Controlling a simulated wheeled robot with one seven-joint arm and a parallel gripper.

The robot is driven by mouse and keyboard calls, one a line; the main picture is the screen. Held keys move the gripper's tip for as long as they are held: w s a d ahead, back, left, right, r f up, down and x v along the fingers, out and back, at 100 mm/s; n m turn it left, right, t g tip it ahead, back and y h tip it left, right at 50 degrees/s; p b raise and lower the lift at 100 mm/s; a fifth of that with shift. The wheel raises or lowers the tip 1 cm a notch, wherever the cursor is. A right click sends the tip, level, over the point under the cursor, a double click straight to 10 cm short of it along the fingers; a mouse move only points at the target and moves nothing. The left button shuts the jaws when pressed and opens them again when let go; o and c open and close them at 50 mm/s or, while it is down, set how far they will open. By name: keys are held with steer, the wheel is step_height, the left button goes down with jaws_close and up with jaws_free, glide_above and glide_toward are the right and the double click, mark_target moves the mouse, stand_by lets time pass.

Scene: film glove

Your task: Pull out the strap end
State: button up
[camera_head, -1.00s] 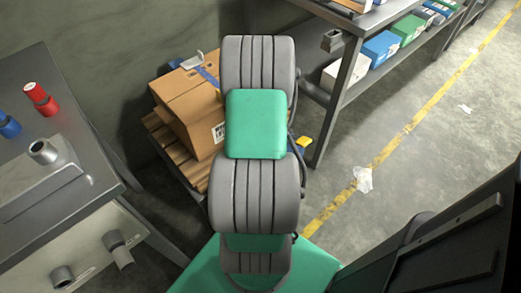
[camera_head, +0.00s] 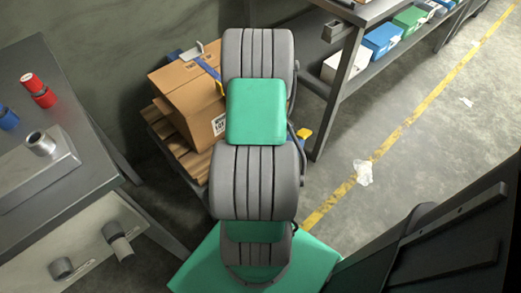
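A cardboard box (camera_head: 188,98) sits on a wooden pallet (camera_head: 178,146) at the upper middle of the head view. A blue strap (camera_head: 208,70) runs over the top of the box and passes behind my arm. A pale, hook-like piece (camera_head: 193,53) is at the box's far edge by the strap. I cannot tell which part is the strap end. A small yellow and blue thing (camera_head: 303,135) shows just right of my arm. My grey and green arm covers the right side of the box. My gripper is not visible.
A grey bench (camera_head: 60,70) with red (camera_head: 37,90) and blue (camera_head: 7,118) cylinders and a metal fixture (camera_head: 40,145) stands at left. A shelf (camera_head: 345,80) with several boxes stands at upper right. The floor by the yellow line (camera_head: 400,132) is mostly clear, with scraps (camera_head: 363,172).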

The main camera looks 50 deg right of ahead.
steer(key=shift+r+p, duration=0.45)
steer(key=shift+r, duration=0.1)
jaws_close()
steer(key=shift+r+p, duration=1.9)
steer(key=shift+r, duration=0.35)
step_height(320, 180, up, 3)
steer(key=p, duration=0.2)
steer(key=shift+p, duration=0.35)
